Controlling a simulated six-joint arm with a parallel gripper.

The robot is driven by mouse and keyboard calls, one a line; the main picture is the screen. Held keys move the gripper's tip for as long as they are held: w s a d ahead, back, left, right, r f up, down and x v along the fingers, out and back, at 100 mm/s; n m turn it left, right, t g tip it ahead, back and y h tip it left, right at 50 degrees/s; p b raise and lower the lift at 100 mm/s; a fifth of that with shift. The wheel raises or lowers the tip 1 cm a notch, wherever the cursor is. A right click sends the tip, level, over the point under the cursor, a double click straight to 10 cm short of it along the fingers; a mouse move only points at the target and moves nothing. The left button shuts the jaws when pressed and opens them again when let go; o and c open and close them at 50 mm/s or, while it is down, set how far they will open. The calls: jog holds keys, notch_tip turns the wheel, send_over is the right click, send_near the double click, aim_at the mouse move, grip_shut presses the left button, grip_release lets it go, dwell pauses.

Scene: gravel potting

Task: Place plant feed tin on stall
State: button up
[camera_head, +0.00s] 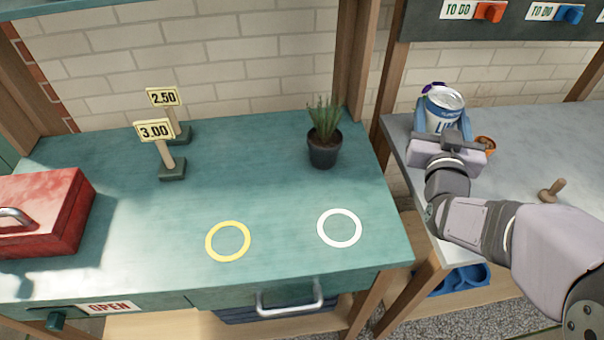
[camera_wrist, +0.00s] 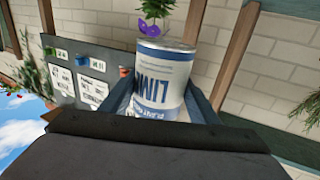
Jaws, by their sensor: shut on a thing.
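The plant feed tin (camera_head: 442,108) is white and blue with a silvery lid. It is at the back left of the grey bench on the right. My gripper (camera_head: 441,128) is shut on it, with a blue finger on each side. In the wrist view the tin (camera_wrist: 162,75) sits between the fingers (camera_wrist: 160,100), and its label lettering appears upside down. The tin's base is hidden, so I cannot tell if it touches the bench. The stall (camera_head: 270,185) is the green table on the left, with a yellow ring (camera_head: 208,249) and a white ring (camera_head: 319,224) on its top.
A potted plant (camera_head: 324,145) stands at the stall's back right. Price signs 2.50 (camera_head: 163,97) and 3.00 (camera_head: 155,130) stand further left. A red toolbox (camera_head: 45,215) is at the left edge. A small orange pot (camera_head: 487,143) and a wooden-handled tool (camera_head: 552,190) are on the grey bench (camera_head: 510,180).

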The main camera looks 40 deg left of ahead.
jog(key=s+a+r+p, duration=0.2)
jog(key=s+a+p, duration=0.2)
jog(key=s+a, duration=0.8)
jog(key=s+f+m+h+p, duration=0.1)
jog(key=s+p, duration=0.2)
jog(key=s, duration=1.3)
jog(key=shift+d+t+p, duration=0.3)
jog(key=shift+d+p, duration=0.1)
jog(key=shift+d, duration=0.05)
jog(key=shift+f, duration=5)
jog(key=shift+f, duration=0.1)
